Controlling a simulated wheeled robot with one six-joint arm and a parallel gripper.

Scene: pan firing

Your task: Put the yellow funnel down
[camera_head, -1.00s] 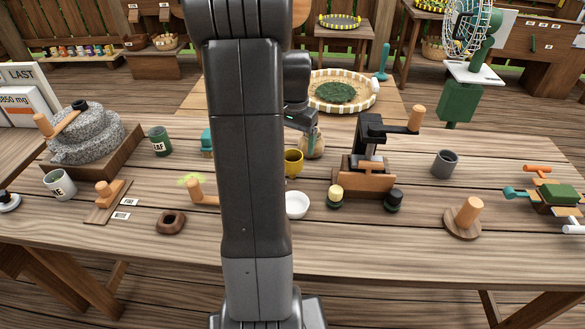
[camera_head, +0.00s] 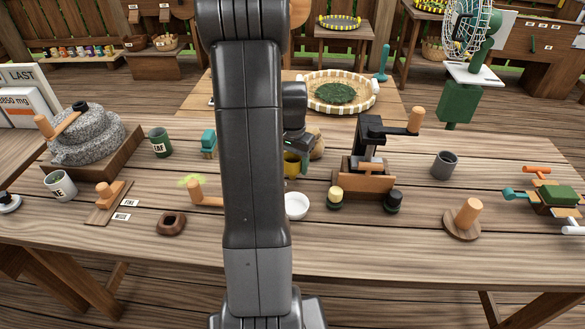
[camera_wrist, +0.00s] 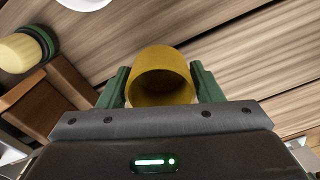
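The yellow funnel (camera_head: 291,165) is at the middle of the table, partly hidden behind my arm in the head view. In the wrist view the funnel (camera_wrist: 161,72) is between the two green fingers of my gripper (camera_wrist: 161,82), its round opening towards the camera. One finger is close against each side of it. I cannot tell whether the fingers press on it or leave a thin gap. In the head view my gripper (camera_head: 298,152) is low, right at the funnel. The funnel's underside is hidden.
A white bowl (camera_head: 296,206) is just in front of the funnel. A wooden-based press (camera_head: 363,180) is to its right, with two small jars (camera_head: 335,197) (camera_head: 393,201). A sack (camera_head: 316,146) is close behind.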

